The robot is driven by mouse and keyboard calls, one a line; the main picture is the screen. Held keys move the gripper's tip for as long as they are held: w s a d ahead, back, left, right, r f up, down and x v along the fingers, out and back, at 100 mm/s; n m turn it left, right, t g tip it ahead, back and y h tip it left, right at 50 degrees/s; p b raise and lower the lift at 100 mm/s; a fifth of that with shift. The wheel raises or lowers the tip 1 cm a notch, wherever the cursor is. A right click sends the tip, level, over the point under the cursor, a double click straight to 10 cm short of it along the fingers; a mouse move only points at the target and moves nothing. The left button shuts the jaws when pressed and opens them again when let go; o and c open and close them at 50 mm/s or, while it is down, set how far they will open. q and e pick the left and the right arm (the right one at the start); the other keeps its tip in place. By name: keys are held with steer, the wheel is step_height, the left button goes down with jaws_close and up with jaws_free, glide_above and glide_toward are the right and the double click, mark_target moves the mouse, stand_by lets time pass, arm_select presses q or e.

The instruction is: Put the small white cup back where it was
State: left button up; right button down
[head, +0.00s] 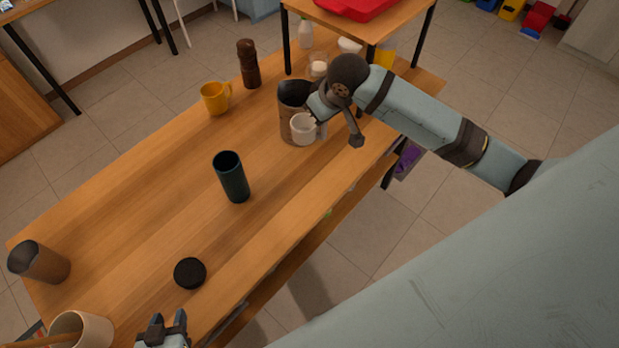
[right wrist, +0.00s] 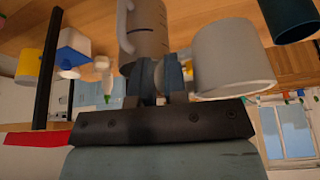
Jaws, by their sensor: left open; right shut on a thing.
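The small white cup (head: 303,129) is at the far right part of the wooden table, in front of a tall brown container with a dark mouth (head: 291,96). My right gripper (head: 319,113) is shut at the cup's side; the exact grip is hard to see. In the right wrist view the cup (right wrist: 233,58) is beside the gripper fingers (right wrist: 160,78), large and close. I cannot tell whether its base touches the table. My left gripper (head: 163,328) is open and empty at the bottom edge of the head view.
A dark teal cup (head: 231,177) and a black lid (head: 190,273) stand mid-table. A yellow mug (head: 215,98) and a brown grinder (head: 248,64) stand along the far edge. A brown cup (head: 40,262) and a beige pot (head: 82,330) are at left. In the right wrist view, a grey jug (right wrist: 149,32) is close behind the fingers.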

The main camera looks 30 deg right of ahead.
arm_select(q)
steer(key=shift+s+f, duration=0.15)
steer(key=shift+f, duration=0.1)
arm_select(e)
glide_above(316, 169)
steer(key=s, duration=0.1)
steer(key=f, duration=1.7)
steer(key=shift+s+d, duration=0.15)
steer(key=shift+d, duration=0.05)
arm_select(q)
steer(key=shift+r, duration=0.1)
arm_select(e)
step_height(316, 169, down, 3)
steer(key=shift+f, duration=0.15)
arm_select(q)
steer(key=shift+d+r, duration=0.1)
arm_select(e)
steer(key=shift+f, duration=0.1)
steer(key=c, duration=1.2)
jaws_free()
steer(key=shift+f, duration=0.15)
steer(key=shift+o, duration=0.2)
